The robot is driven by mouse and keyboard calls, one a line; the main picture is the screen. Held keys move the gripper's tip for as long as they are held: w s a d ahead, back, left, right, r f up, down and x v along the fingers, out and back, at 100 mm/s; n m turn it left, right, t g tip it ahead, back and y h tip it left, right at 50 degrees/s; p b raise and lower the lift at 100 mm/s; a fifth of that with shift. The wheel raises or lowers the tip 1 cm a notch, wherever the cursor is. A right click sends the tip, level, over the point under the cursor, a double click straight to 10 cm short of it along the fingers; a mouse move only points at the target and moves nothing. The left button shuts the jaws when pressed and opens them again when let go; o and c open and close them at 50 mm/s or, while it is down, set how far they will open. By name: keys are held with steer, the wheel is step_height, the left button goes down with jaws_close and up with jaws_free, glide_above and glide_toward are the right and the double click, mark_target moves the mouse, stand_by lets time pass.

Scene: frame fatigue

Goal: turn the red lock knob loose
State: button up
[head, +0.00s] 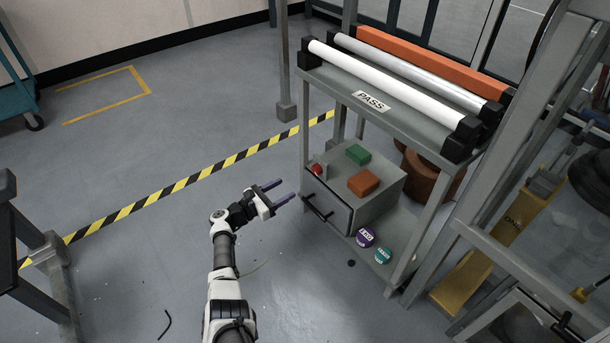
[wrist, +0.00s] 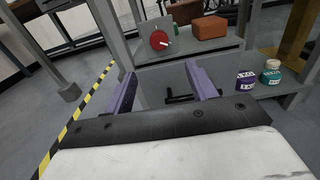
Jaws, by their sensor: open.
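The red lock knob (head: 317,169) is at the upper left front of a grey drawer box (head: 385,198) on the lower shelf of a rack. In the wrist view the knob (wrist: 159,41) is a round red disc with a white mark, facing me. My gripper (head: 284,189) is open and empty, left of the box and apart from the knob. In the wrist view its two purple fingers (wrist: 162,78) point toward the box, with the knob above and between them. A black bar handle (wrist: 185,98) on the drawer front shows low between the fingers.
A green block (head: 358,154) and an orange block (head: 363,183) lie on the box. A purple container (head: 365,237) and a teal one (head: 382,256) stand right of the drawer front. The rack's upper shelf (head: 395,117) overhangs the box.

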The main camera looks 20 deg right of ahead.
mark_target(314, 172)
steer(key=b+x, duration=0.3)
steer(key=x, duration=0.9)
steer(key=shift+w+d, duration=0.1)
steer(key=c, duration=1)
